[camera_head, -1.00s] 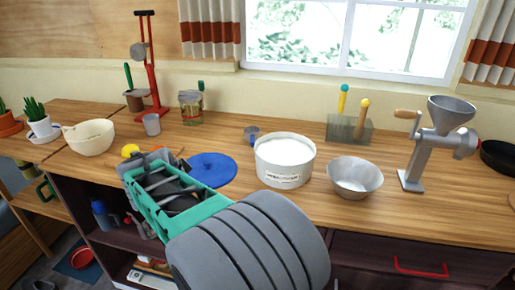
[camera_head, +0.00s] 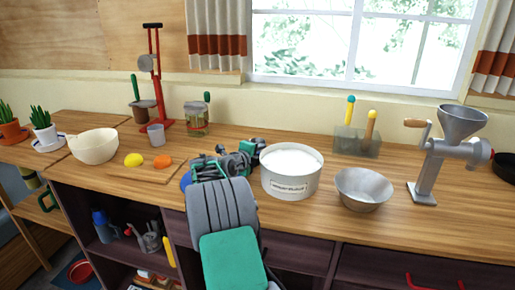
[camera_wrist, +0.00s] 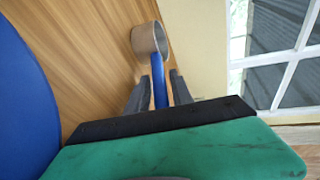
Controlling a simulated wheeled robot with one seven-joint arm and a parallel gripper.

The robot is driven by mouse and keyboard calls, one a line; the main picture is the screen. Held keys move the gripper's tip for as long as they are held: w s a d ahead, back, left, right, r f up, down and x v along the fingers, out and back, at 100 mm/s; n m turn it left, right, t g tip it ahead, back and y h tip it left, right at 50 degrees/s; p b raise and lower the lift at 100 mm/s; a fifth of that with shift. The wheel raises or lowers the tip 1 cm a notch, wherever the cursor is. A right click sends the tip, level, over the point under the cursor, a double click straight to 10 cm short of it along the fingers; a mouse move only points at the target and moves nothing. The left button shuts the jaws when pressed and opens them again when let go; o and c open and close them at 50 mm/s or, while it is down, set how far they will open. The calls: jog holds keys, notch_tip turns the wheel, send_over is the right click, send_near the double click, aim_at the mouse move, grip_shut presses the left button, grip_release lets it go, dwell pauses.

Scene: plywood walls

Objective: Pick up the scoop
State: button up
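The scoop, with a round grey metal cup (camera_wrist: 149,38) and a blue handle (camera_wrist: 159,85), shows in the wrist view over the wooden counter. My gripper (camera_wrist: 160,76) has its two dark fingers on either side of the blue handle, with narrow gaps visible, so it looks open around the handle. In the head view my gripper (camera_head: 256,147) reaches over the counter just left of the white tub, and it hides the scoop there.
The white tub (camera_head: 290,188) stands right beside my gripper, with a metal bowl (camera_head: 363,190) farther right. A blue disc (camera_wrist: 22,100) lies left in the wrist view. A lemon (camera_head: 133,160) and an orange (camera_head: 162,161) lie on a board to the left. A jar (camera_head: 196,120) stands behind.

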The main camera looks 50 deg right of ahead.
jog(key=shift+x, duration=0.9)
jog(key=shift+r, duration=0.1)
grip_shut()
